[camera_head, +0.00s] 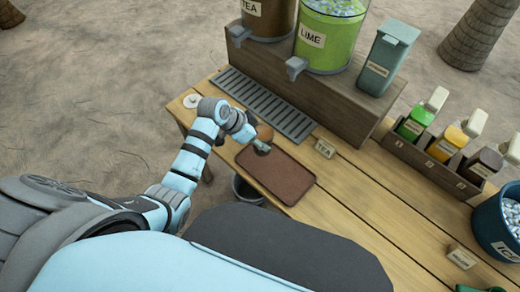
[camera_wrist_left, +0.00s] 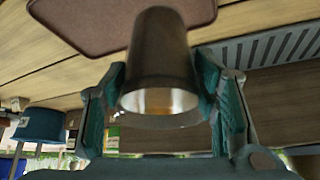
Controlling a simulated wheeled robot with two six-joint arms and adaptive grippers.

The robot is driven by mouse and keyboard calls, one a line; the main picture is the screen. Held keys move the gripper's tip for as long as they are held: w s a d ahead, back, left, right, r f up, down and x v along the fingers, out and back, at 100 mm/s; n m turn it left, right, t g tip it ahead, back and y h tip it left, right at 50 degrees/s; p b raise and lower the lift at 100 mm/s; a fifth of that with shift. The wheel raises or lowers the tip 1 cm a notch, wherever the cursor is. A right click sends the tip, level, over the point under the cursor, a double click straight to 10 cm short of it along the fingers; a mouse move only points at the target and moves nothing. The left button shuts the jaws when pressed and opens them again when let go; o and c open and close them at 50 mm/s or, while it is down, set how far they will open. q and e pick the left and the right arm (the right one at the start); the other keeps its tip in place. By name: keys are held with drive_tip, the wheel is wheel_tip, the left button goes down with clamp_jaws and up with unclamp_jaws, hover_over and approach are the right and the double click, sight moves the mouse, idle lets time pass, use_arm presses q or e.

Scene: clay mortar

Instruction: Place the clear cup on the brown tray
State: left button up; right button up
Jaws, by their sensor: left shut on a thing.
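My left gripper (camera_head: 260,146) is shut on a cup (camera_head: 264,132) at the far left corner of the brown tray (camera_head: 290,186). In the left wrist view the cup (camera_wrist_left: 160,60) stands between the two fingers (camera_wrist_left: 165,98) and looks dark brown, with a pale round end toward the camera. Whether it is clear or holds liquid I cannot tell. The tray also shows in that view (camera_wrist_left: 90,25), behind the cup. I cannot tell whether the cup touches it. The tray's visible surface is bare.
A metal drip grate (camera_head: 265,104) lies behind the tray, below the tea (camera_head: 268,18) and lime (camera_head: 328,38) dispensers. Bottles in a rack (camera_head: 440,160) and a blue ice bucket (camera_head: 495,225) are at the right.

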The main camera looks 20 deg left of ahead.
use_arm(q)
wheel_tip(320, 180, down, 6)
drive_tip(key=shift+w+r+b, duration=0.1)
drive_tip(key=shift+w+b, duration=0.05)
drive_tip(key=shift+b, duration=0.45)
drive_tip(key=o, duration=1.6)
drive_tip(key=shift+o, duration=0.2)
drive_tip(key=shift+r, duration=0.15)
drive_tip(key=p+v, duration=0.3)
drive_tip(key=v, duration=0.9)
